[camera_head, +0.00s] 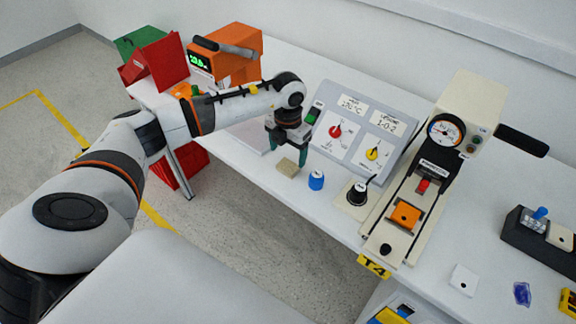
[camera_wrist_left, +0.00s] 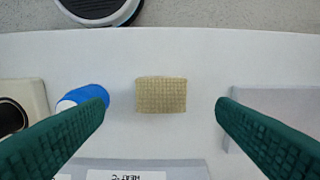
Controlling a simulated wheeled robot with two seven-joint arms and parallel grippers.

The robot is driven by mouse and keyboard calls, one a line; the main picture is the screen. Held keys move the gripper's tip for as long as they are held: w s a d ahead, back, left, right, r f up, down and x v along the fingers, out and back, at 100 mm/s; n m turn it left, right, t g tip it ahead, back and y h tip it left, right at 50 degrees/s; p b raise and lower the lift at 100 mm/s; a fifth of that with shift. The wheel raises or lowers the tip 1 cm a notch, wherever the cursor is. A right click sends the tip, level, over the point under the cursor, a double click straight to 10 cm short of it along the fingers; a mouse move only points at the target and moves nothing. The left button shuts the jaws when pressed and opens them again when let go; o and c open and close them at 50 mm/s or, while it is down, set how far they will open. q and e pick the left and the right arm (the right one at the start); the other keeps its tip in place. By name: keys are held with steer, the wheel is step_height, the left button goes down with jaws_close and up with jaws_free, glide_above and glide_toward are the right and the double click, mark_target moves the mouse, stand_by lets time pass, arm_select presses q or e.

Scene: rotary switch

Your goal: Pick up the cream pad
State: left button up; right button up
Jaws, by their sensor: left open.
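The cream pad (camera_head: 287,167) is a small tan block lying flat on the white table near its front edge. In the left wrist view the pad (camera_wrist_left: 161,95) has a woven-looking grid surface and lies between the two finger lines, beyond the fingertips. My left gripper (camera_head: 289,155) is open and empty, pointing down above the pad. Its green fingers (camera_wrist_left: 161,110) are spread wide on either side of the pad in the wrist view, not touching it. My right gripper is not in view.
A blue cap-like object (camera_head: 316,180) stands close to the pad, and shows near one finger in the wrist view (camera_wrist_left: 82,97). A grey control panel (camera_head: 357,130) stands behind. A black knob on a cream base (camera_head: 357,192) and a press machine (camera_head: 440,150) are to the right.

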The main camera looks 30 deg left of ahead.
mark_target(288, 165)
arm_select(q)
step_height(288, 165, down, 4)
steer(key=shift+w+f+p, duration=0.15)
steer(key=shift+p, duration=0.55)
steer(key=shift+a+f, duration=0.1)
steer(key=shift+f, duration=0.45)
steer(key=c, duration=1.1)
